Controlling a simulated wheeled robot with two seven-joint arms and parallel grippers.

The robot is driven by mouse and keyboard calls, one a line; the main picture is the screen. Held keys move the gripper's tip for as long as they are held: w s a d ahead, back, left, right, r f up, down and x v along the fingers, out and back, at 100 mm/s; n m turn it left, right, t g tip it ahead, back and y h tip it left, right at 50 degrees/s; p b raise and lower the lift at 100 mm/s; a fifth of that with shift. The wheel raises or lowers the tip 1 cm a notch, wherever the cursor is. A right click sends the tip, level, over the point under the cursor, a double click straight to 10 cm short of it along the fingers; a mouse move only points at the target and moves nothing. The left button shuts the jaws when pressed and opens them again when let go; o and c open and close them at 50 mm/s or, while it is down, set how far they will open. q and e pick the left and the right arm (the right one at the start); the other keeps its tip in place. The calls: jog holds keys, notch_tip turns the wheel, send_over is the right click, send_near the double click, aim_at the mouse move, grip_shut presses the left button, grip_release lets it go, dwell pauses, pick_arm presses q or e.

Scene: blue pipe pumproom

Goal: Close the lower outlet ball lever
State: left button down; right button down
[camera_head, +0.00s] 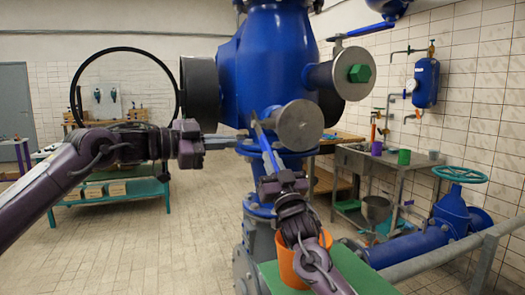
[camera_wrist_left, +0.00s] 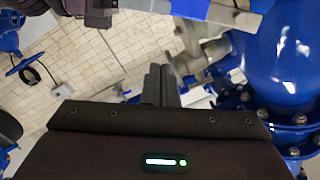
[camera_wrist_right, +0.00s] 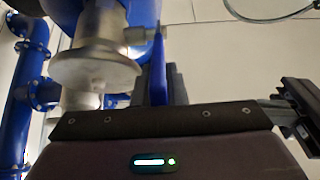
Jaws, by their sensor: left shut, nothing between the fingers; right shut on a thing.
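The lower outlet ball lever (camera_head: 264,140) is a blue bar slanting down from beside a round steel flange (camera_head: 300,126) on the big blue pump body (camera_head: 278,50). My right gripper (camera_head: 268,180) is shut on the lever's lower end. In the right wrist view the lever (camera_wrist_right: 158,68) stands upright at the fingers, beside the steel flange (camera_wrist_right: 95,68). My left gripper (camera_head: 230,143) is shut and empty, left of the lever and in front of the blue body. Its closed fingers show in the left wrist view (camera_wrist_left: 161,85).
A second blue lever (camera_head: 368,30) sits higher, near a flange with a green hex plug (camera_head: 359,73). An orange bucket (camera_head: 290,262) stands on a green surface (camera_head: 268,280) below my right arm. A blue pipe with a teal handwheel (camera_head: 460,174) lies right. Tiled floor is open left.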

aim_at(263, 150)
jog(key=shift+f, duration=0.15)
pick_arm(q)
jog(key=shift+m+y, duration=0.4)
jog(key=shift+y, duration=0.4)
jog(key=shift+a+f+x, duration=0.1)
jog(key=shift+f+x, duration=0.1)
jog(key=shift+x, duration=1.55)
jog(key=shift+a+f+x, duration=0.1)
jog(key=shift+f+x, duration=0.15)
jog(key=shift+x, duration=1.5)
jog(key=shift+f+x, duration=0.2)
jog(key=shift+x, duration=1.55)
jog(key=shift+w, duration=0.2)
